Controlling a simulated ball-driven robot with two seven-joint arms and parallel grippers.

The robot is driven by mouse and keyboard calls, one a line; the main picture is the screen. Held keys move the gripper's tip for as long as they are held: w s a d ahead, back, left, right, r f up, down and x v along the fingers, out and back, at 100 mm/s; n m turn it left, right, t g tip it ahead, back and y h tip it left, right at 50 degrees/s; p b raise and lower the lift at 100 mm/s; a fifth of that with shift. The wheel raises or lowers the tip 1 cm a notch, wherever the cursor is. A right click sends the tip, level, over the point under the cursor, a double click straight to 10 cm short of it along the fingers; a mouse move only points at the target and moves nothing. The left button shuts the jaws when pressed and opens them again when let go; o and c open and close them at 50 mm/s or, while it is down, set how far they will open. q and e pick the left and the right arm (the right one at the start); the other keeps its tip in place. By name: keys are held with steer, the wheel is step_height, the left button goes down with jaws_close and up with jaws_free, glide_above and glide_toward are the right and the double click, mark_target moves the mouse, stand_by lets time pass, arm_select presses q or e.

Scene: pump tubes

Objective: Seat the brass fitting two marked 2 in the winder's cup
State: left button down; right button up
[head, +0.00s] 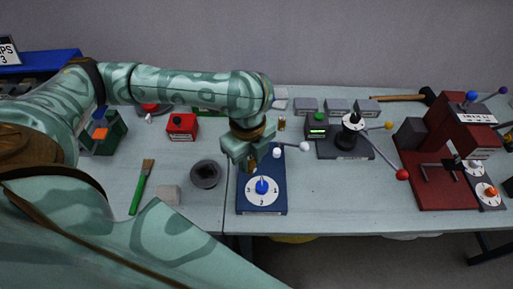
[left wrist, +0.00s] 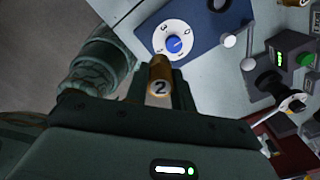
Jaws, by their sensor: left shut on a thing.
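The brass fitting marked 2 (left wrist: 160,88) is between the fingers of my left gripper (left wrist: 160,82) in the left wrist view, its number facing the camera. In the head view my left gripper (head: 250,162) is shut and hangs above the back left part of a blue board (head: 275,198) with a white numbered dial (head: 252,193) and blue knob. The fitting is mostly hidden by the fingers there. I cannot tell for sure which part is the winder's cup. A dark round piece with a hollow (head: 205,174) stands left of the board. My right gripper is not in view.
A black-based device (head: 346,148) with a red-tipped lever stands right of the board. Farther right is a dark red machine (head: 440,180). Grey blocks (head: 337,105) line the back. A brush (head: 141,188) and red box (head: 181,126) lie left. The front right table is clear.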

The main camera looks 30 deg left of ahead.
arm_select(q)
steer(key=shift+s+m, duration=0.1)
steer(key=shift+m, duration=0.6)
steer(key=shift+a+f+m, duration=0.15)
steer(key=shift+f+m, duration=0.05)
steer(key=shift+m, duration=0.1)
steer(key=w+a+f+b, duration=0.2)
steer(key=w+f, duration=0.1)
steer(key=w, duration=0.1)
steer(key=w+a+f+b, duration=0.1)
steer(key=w+f+b, duration=0.1)
steer(key=w+f, duration=0.1)
steer(key=w+a+f+b, duration=0.2)
steer(key=w+f, duration=0.1)
steer(key=w, duration=0.2)
steer(key=shift+a+f, duration=0.1)
steer(key=shift+a, duration=0.25)
steer(key=f, duration=0.1)
steer(key=f+b, duration=0.2)
steer(key=f, duration=0.1)
steer(key=shift+w+a, duration=0.15)
steer(key=shift+w, duration=0.15)
steer(key=shift+r, duration=0.15)
